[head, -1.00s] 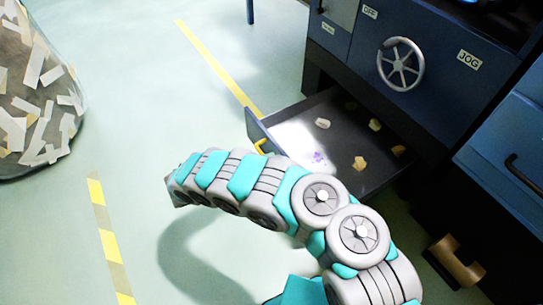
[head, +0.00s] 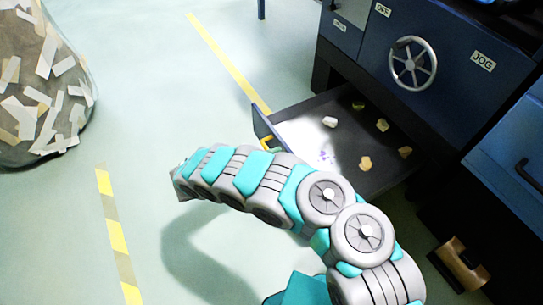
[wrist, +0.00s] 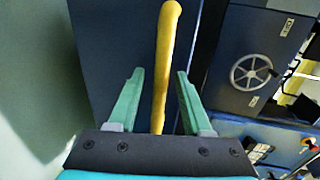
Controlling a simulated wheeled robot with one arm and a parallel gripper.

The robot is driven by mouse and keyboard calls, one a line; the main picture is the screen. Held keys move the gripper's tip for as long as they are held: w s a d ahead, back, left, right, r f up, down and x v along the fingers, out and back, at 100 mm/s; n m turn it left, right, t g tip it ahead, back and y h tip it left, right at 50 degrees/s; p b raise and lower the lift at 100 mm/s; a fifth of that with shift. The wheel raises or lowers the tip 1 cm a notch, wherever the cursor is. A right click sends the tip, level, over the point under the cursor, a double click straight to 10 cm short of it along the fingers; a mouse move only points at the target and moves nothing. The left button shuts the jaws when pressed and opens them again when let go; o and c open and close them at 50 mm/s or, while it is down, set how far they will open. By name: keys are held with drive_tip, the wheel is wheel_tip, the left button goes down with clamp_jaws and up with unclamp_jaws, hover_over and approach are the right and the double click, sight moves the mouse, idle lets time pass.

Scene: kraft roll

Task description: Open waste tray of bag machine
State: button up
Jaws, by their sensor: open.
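The waste tray (head: 340,181) stands pulled out of the bag machine (head: 450,75), with several pale and tan scraps inside. Its yellow handle (head: 266,142) shows on the tray front in the head view, partly behind my arm. In the wrist view the yellow handle (wrist: 166,45) runs between the fingers of my gripper (wrist: 160,76). The two green fingers are apart, one on each side, with a gap to the handle. The dark tray front (wrist: 115,50) lies beyond them. My fingers are hidden in the head view.
A spoked handwheel (head: 412,63) is on the machine above the tray. A bin of paper strips (head: 40,90) stands at the left. A blue cabinet (head: 515,150) is at the right, with a brown object (head: 460,265) on the floor below. Floor left of the tray is clear.

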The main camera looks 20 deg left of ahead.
drive_tip(key=v, duration=0.7)
drive_tip(key=shift+s+a, duration=0.25)
drive_tip(key=shift+s, duration=0.05)
idle(0.3)
